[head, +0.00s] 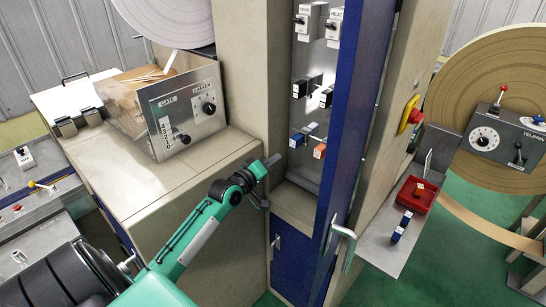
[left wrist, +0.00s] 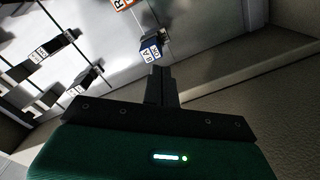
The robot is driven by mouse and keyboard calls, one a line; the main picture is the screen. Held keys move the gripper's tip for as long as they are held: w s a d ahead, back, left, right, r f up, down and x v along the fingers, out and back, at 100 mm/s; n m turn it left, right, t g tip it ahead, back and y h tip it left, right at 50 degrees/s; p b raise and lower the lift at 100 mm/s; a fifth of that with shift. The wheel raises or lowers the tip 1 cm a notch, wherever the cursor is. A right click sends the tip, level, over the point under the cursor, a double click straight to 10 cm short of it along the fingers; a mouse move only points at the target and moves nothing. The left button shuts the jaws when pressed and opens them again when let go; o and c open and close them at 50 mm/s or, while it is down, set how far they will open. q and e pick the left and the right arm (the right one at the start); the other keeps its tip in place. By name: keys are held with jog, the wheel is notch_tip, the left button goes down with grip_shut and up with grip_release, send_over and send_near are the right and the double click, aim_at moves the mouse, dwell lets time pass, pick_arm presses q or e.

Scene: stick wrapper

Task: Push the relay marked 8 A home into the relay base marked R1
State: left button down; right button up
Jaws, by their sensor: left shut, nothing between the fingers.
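A blue relay (head: 297,140) sits in the lower row inside the open cabinet. In the left wrist view the blue relay (left wrist: 151,48) has a white label that seems to read 8 A. It stands out from the back panel; how far it is seated I cannot tell. An orange relay (head: 319,152) is beside it, and its label (left wrist: 122,4) starts with R. I cannot read an R1 marking on any base. My left gripper (head: 274,160) is shut and empty at the cabinet opening. Its fingertips (left wrist: 157,70) point at the blue relay, apparently just short of it. My right gripper is out of view.
Black labelled bases (head: 300,88) sit above the relays. The open blue door (head: 350,130) stands to the right. A side shelf (head: 385,245) holds a red tray (head: 407,201) and blue relays (head: 401,226). A beige cabinet top (head: 150,190) lies left of my arm.

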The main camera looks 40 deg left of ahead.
aim_at(292, 144)
pick_arm(q)
jog(key=w, duration=0.1)
jog(key=w+r+b, duration=0.1)
jog(key=w, duration=0.2)
jog(key=shift+w+d+r, duration=0.15)
jog(key=shift+w+d, duration=0.1)
jog(key=shift+w+d+b, duration=0.1)
jog(key=shift+w+b, duration=0.35)
jog(key=shift+w, duration=0.25)
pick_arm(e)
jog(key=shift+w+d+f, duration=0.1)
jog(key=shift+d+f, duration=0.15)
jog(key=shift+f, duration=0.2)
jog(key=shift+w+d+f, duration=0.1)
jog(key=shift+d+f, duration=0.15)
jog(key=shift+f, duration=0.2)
pick_arm(q)
jog(key=shift+w, duration=0.1)
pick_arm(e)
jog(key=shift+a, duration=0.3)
pick_arm(q)
jog(key=shift+w+r, duration=0.1)
jog(key=shift+w, duration=0.3)
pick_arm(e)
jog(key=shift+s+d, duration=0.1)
pick_arm(q)
jog(key=shift+s, duration=0.1)
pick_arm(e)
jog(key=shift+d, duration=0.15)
